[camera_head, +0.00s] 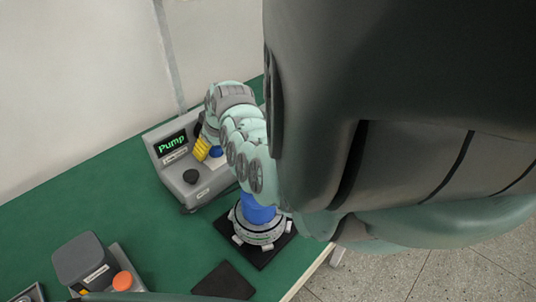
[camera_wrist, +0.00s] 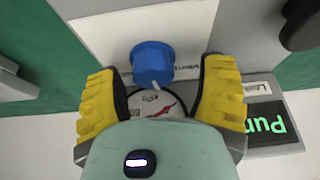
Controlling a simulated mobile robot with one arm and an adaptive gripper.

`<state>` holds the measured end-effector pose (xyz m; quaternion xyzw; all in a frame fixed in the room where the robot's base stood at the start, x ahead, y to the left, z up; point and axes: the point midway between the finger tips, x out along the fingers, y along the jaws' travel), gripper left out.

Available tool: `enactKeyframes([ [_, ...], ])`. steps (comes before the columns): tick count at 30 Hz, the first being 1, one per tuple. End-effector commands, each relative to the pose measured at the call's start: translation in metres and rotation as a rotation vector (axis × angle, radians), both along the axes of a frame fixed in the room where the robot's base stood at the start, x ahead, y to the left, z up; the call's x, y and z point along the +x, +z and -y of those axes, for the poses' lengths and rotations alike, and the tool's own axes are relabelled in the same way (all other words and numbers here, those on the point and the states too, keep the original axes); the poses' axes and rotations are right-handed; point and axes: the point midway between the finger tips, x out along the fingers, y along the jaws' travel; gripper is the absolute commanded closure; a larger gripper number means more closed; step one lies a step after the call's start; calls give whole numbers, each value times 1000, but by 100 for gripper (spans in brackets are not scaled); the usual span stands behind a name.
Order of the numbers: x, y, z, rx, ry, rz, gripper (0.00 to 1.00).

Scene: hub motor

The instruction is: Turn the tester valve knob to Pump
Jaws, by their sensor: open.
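The tester (camera_head: 183,160) is a grey box at the back of the green table, and its display (camera_head: 172,144) reads "Pump". The blue valve knob (camera_head: 216,152) is partly hidden by my gripper in the head view. In the wrist view the blue knob (camera_wrist: 152,62) has a white pointer aimed toward the round gauge (camera_wrist: 150,105) with a red needle. My gripper (camera_wrist: 162,72) is open and empty, its yellow fingers apart on either side of the knob, with visible gaps. In the head view its yellow finger (camera_head: 201,149) is close to the tester's face.
A black knob (camera_head: 190,176) sits on the tester below the display. A hub motor (camera_head: 258,232) with a blue cylinder on top stands nearer, below my arm.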

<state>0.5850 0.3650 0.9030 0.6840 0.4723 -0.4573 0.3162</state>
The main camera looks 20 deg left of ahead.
Motion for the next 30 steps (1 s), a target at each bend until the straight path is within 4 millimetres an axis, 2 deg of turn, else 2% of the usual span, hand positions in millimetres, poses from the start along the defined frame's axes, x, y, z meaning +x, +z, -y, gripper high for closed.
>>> enactKeyframes([
  [1,6,-1,6,-1,-18,-1,31],
  [11,7,-2,6,1,-19,0,31],
  [12,7,-2,5,1,-19,0,28],
  [30,6,-2,5,1,-19,-1,90],
])
